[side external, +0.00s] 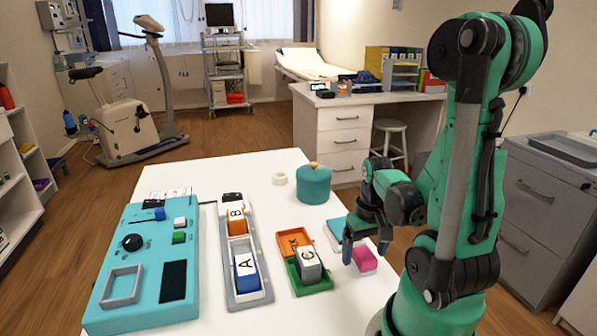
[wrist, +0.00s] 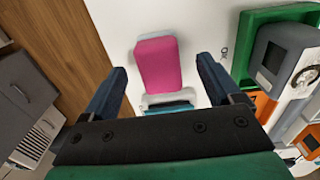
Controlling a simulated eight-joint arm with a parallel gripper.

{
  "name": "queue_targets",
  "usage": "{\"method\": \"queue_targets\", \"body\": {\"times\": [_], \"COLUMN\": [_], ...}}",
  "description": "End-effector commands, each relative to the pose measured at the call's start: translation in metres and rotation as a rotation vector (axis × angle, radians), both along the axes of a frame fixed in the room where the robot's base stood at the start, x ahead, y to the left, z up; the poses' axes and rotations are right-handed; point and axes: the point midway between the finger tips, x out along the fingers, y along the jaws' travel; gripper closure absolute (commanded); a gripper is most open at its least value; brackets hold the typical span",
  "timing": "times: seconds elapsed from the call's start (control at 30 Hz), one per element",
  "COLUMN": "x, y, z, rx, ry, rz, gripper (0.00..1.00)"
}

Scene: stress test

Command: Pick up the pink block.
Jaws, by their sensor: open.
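The pink block (side external: 364,258) lies near the right edge of the white table, partly behind my gripper's fingers in the side view. In the wrist view the pink block (wrist: 158,64) sits on a pale grey base, ahead of and between the two fingers. My gripper (side external: 355,243) is open and empty, with dark blue fingers apart. In the wrist view my gripper (wrist: 166,82) shows a finger on each side of the block, with a gap on both sides. Whether the fingertips are level with the block is hard to tell.
A teal round pot (side external: 314,186) is behind. A grey tray (side external: 232,290) with A and B blocks and a teal panel (side external: 120,312) lie further left.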

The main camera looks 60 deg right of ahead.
Motion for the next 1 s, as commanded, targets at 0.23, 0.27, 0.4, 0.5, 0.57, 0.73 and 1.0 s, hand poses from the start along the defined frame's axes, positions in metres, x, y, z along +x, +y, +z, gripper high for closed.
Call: {"method": "queue_targets", "body": {"times": [0.23, 0.27, 0.4, 0.5, 0.57, 0.73, 1.0], "x": [0.0, 0.0, 0.0, 0.0, 0.0, 0.0, 0.0], "y": [0.0, 0.0, 0.0, 0.0, 0.0, 0.0, -0.001], "z": [0.0, 0.0, 0.0, 0.0, 0.0, 0.002, 0.014], "rx": [0.0, 0.0, 0.0, 0.0, 0.0, 0.0, 0.0], "ry": [0.0, 0.0, 0.0, 0.0, 0.0, 0.0, 0.0], "rz": [0.0, 0.0, 0.0, 0.0, 0.0, 0.0, 0.0], "gripper": [0.61, 0.7, 1.0, 1.0, 1.0, 1.0, 1.0]}}
